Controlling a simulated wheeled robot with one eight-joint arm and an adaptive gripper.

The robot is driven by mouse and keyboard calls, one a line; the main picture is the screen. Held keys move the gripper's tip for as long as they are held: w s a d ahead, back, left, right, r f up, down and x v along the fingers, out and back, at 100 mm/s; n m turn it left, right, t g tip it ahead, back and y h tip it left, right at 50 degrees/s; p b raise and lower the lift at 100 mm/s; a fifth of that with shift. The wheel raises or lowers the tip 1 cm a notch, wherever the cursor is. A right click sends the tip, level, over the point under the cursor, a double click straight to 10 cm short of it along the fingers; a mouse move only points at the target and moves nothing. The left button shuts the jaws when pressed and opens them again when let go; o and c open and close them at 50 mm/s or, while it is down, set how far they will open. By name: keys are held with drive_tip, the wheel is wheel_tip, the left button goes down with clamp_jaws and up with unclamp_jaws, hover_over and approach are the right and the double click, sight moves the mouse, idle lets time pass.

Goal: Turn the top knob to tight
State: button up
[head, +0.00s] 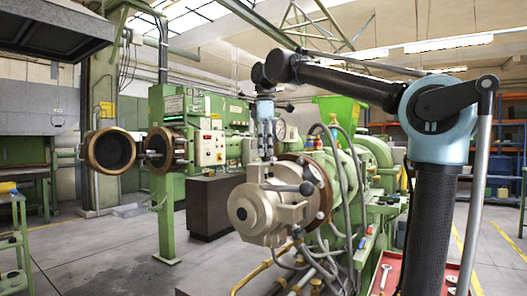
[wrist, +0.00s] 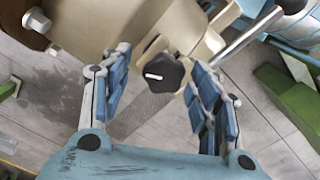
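The top knob (wrist: 166,74) is black and lobed with a white pointer mark, on the beige extruder head in the wrist view. The mark points left. My gripper (wrist: 160,64) is open, its blue finger pads on either side of the knob with gaps showing. In the head view my gripper (head: 265,152) points down just above the round beige extruder head (head: 262,212). I cannot make out the knob clearly there. How far the fingertips are above the knob is hard to tell.
A metal lever with a black ball end (head: 307,188) sticks out of the extruder head; its ball also shows near the wrist view's top right (wrist: 290,5). Grey hoses (head: 340,165) arch behind. A green machine (head: 205,130) stands behind left.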

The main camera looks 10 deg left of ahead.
drive_tip(key=c, duration=0.8)
drive_tip(key=shift+a+r, duration=0.1)
drive_tip(key=shift+a, duration=0.2)
drive_tip(key=shift+o, duration=0.2)
drive_tip(key=shift+d, duration=0.25)
drive_tip(key=shift+m, duration=0.7)
